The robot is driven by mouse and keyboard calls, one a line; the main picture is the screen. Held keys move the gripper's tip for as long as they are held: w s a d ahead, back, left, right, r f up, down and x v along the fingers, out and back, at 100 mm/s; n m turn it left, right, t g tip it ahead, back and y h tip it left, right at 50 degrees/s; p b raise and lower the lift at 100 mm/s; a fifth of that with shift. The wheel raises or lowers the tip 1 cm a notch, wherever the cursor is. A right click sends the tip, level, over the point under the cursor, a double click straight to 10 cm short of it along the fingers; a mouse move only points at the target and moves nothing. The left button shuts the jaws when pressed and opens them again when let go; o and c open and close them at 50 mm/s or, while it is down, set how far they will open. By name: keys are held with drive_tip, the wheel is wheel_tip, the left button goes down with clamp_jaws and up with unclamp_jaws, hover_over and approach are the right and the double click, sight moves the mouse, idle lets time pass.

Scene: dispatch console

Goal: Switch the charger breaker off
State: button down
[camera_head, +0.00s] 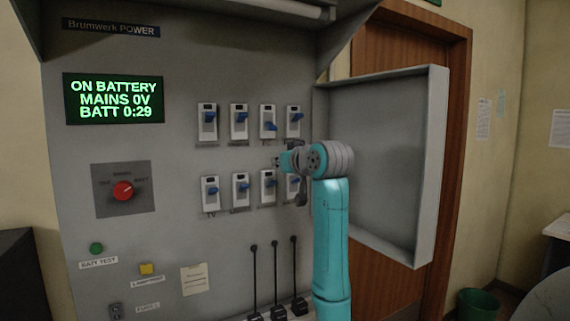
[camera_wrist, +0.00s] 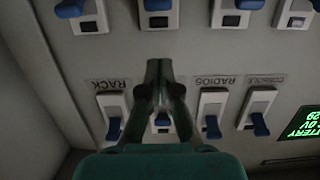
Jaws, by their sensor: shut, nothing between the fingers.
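Two rows of white breakers with blue levers are on the grey panel (camera_head: 180,70). I cannot read a charger label. In the wrist view, which is upside down, labels read RACK, RADIOS and CONSOLE; my gripper hides the label between RACK and RADIOS.
The display (camera_head: 114,100) reads ON BATTERY, MAINS 0V, BATT 0:29. A red rotary knob (camera_head: 123,191) is at the left. An open cover door (camera_head: 385,150) stands to the right of the breakers. My arm hides part of the lower right breaker.

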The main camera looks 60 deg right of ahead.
sight(269, 171)
drive_tip(key=x, duration=0.4)
drive_tip(key=shift+s+a+f, duration=0.2)
drive_tip(key=shift+s+f, duration=0.1)
drive_tip(key=shift+f, duration=0.3)
drive_tip(key=shift+s+a+f, duration=0.25)
drive_tip(key=shift+s+f, duration=0.1)
drive_tip(key=shift+f, duration=0.3)
drive_tip(key=shift+s+a+f, duration=0.15)
drive_tip(key=shift+s+f, duration=0.15)
drive_tip(key=shift+f, duration=0.2)
drive_tip(key=shift+w+f+t, duration=0.1)
drive_tip(key=shift+f+t, duration=0.1)
drive_tip(key=shift+t, duration=0.3)
